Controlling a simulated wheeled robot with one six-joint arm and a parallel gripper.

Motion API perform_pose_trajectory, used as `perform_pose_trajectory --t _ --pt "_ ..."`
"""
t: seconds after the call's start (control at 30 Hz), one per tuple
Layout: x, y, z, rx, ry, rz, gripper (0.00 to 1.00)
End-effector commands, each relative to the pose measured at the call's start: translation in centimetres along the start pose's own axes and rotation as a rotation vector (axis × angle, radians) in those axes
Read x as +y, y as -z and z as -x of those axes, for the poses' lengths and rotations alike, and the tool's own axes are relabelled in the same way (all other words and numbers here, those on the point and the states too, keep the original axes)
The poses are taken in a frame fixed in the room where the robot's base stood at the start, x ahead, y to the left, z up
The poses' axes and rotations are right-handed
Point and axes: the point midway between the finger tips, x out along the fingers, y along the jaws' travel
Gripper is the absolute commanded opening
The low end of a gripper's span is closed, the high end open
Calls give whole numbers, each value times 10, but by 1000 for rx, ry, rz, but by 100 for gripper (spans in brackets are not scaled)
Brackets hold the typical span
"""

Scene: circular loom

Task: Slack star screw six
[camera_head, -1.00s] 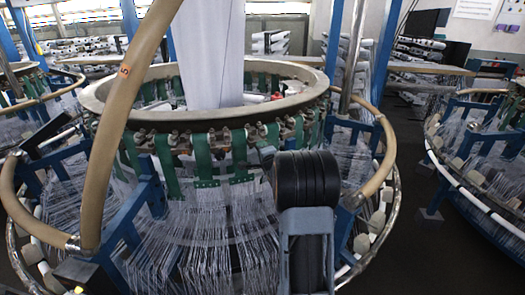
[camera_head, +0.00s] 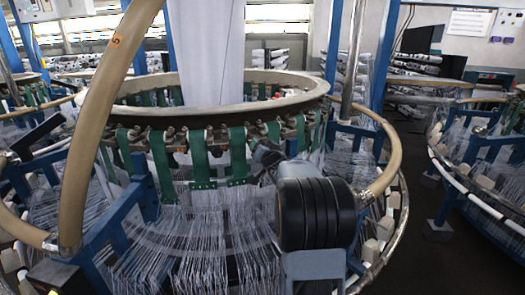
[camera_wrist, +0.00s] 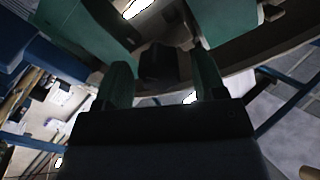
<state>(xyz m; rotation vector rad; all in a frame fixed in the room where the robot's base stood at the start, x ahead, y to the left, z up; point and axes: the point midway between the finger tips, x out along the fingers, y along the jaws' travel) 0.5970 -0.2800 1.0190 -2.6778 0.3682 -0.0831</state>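The loom's ring (camera_head: 160,118) carries a row of small dark clamp-like screws (camera_head: 171,133) above green straps (camera_head: 198,160). They are too small to tell which is star screw six. My gripper (camera_head: 262,158) is at the ring's front right, partly hidden by my own arm. In the wrist view my gripper (camera_wrist: 160,78) points up at the ring's underside, its two fingers apart. A dark blocky part (camera_wrist: 158,64), possibly a screw head, shows between and beyond the fingers. I cannot tell whether the fingers touch it.
A thick tan hoop (camera_head: 100,110) arches at the left, and a tan rail (camera_head: 388,150) curves at the right. Blue frame posts (camera_head: 143,190) and white threads (camera_head: 200,250) lie below the ring. Another loom (camera_head: 480,190) stands at the right, with dark floor between.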

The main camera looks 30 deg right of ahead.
Motion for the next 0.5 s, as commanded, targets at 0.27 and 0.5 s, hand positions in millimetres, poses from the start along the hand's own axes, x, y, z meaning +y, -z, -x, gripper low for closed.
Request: perform_pose_trajectory --t 0.27,0.5 --pt "0 0 3 0 0 -2 64" --pt "0 0 37 1 0 -2 64"
